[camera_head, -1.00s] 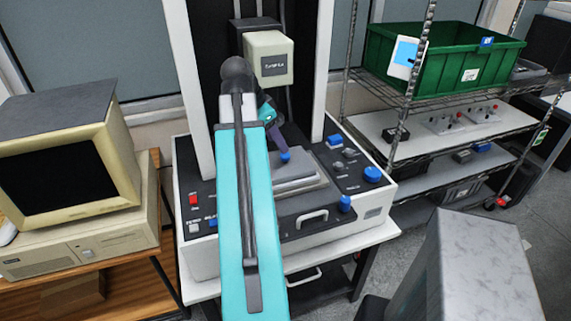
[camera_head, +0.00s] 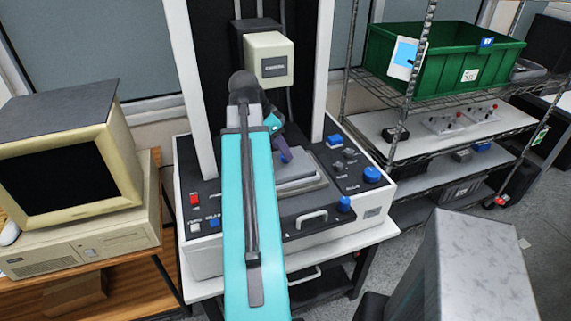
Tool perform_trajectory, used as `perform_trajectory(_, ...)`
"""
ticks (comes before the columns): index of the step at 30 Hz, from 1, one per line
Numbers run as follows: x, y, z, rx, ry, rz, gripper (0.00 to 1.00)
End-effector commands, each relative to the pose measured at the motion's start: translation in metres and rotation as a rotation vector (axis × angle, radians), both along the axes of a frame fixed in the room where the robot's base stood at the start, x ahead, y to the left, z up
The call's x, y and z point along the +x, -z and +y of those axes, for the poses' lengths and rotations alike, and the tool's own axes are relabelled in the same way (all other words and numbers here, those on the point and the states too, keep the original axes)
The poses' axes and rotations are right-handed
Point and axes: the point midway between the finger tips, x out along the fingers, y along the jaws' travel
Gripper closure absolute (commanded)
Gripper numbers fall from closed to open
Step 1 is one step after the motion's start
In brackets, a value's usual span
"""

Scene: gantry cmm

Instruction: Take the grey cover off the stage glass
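The grey cover (camera_head: 300,178) is a flat slab with a handle-like bar on its front, lying on the stage of the white and black measuring machine (camera_head: 350,215). My teal arm covers its left part, and the stage glass under it cannot be seen. My gripper (camera_head: 285,156) is small and dark purple-blue at the end of the arm. It is over the back left part of the cover, pointing down. Its fingers are too small and partly hidden to tell whether they are open or touch the cover.
Blue knobs (camera_head: 371,174) and buttons flank the stage. The machine's cream head (camera_head: 269,58) hangs above and behind it, between white columns. A beige computer (camera_head: 70,170) stands left. A wire shelf (camera_head: 430,130) with a green bin (camera_head: 445,62) stands right.

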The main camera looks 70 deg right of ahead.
Motion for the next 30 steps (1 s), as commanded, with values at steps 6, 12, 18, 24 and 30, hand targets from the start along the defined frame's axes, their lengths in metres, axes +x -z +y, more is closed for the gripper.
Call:
perform_trajectory(6, -0.005, 0.016, -0.005, 0.001, 0.001, 0.001, 0.52)
perform_trajectory(12, -0.008, 0.026, -0.009, -0.001, 0.000, 0.001, 0.52)
perform_trajectory(18, -0.008, 0.028, -0.010, -0.001, 0.001, 0.000, 0.52)
perform_trajectory(24, -0.008, 0.028, -0.010, -0.001, 0.001, 0.000, 0.52)
perform_trajectory(30, -0.009, 0.027, -0.010, -0.001, 0.002, 0.000, 0.52)
